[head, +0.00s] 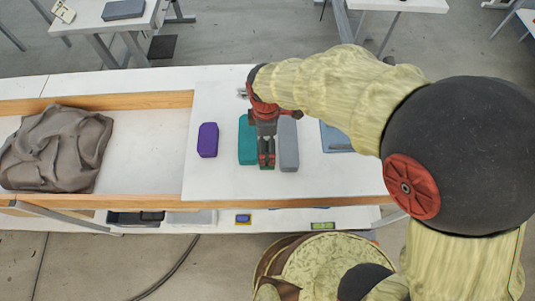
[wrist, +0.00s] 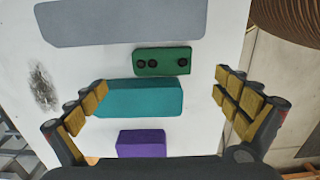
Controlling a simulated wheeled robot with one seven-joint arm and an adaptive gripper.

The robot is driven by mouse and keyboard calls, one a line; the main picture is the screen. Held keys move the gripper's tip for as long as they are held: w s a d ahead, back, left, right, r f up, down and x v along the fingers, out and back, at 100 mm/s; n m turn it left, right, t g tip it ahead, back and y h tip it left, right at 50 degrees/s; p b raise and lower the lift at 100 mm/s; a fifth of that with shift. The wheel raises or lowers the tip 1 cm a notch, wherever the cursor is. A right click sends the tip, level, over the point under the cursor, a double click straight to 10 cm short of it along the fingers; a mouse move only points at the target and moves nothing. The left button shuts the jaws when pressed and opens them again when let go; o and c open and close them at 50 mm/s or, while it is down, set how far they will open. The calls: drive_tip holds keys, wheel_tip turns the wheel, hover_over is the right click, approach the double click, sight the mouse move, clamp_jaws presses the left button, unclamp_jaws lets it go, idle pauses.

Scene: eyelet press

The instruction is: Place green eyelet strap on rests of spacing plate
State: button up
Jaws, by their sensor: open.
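The green eyelet strap (wrist: 162,67) shows in the wrist view as a short green bar with dark round holes. It lies on the white table between a teal block and a grey piece. In the head view it is mostly hidden under my gripper (head: 266,163). My gripper also shows in the wrist view (wrist: 163,87), open and empty, its padded fingers wide apart on either side of the teal block and strap. I cannot tell for sure which thing is the spacing plate; a blue-grey flat piece (head: 336,138) lies right of the gripper, partly hidden by my arm.
The teal block (head: 246,140) stands just left of my gripper and the grey piece (head: 288,147) just right. A purple block (head: 208,140) is farther left. A crumpled brown cloth or bag (head: 58,150) lies at the far left. White tabletop is bare in between.

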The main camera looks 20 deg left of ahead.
sight(267, 154)
wheel_tip(267, 154, down, 7)
drive_tip(key=shift+s+r+b, duration=0.1)
drive_tip(key=shift+b, duration=1)
drive_tip(key=shift+d, duration=0.1)
drive_tip(key=shift+c, duration=0.7)
drive_tip(key=c, duration=1.1)
